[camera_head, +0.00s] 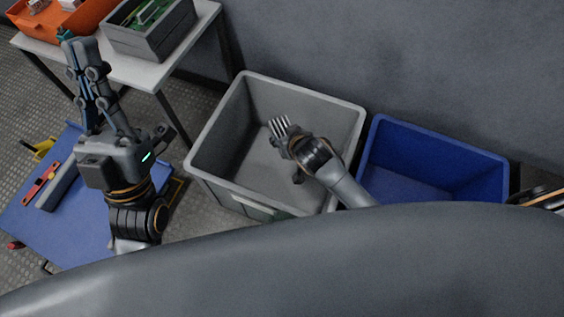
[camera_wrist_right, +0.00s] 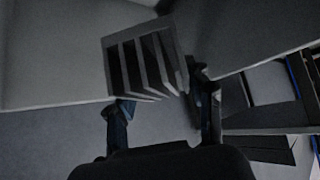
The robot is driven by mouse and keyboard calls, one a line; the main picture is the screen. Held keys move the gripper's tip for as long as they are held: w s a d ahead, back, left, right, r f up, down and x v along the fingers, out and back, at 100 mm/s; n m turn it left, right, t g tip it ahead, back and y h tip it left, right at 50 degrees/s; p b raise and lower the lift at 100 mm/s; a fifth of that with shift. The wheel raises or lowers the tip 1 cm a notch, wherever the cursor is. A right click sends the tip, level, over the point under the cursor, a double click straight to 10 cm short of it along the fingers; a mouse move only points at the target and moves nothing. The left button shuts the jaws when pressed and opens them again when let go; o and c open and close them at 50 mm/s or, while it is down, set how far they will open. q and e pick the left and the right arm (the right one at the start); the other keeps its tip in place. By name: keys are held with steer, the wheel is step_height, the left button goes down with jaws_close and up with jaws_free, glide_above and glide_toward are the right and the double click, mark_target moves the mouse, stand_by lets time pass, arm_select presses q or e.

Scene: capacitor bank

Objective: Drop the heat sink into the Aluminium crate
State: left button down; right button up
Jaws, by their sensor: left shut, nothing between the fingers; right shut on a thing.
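The heat sink (camera_head: 280,125) is a small grey block with pale fins. My right gripper (camera_head: 284,139) is shut on it and holds it over the inside of the grey crate (camera_head: 203,150). In the right wrist view, the finned heat sink (camera_wrist_right: 143,62) shows at the fingertips of the right gripper (camera_wrist_right: 163,92). The grey crate has a label on its front wall, too small to read, so I cannot confirm it is the Aluminium one. No other thing shows inside it. My left gripper (camera_head: 78,47) is shut and empty, near the white table's edge.
A blue crate (camera_head: 435,150) stands right of the grey one. A white table (camera_head: 140,72) at upper left bears an orange bin (camera_head: 62,22) and a grey box (camera_head: 150,40) with green boards. A blue platform (camera_head: 85,225) with a red tool (camera_head: 42,186) lies at left.

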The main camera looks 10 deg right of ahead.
steer(key=o, duration=1.5)
steer(key=shift+o, duration=0.2)
steer(key=v, duration=1.2)
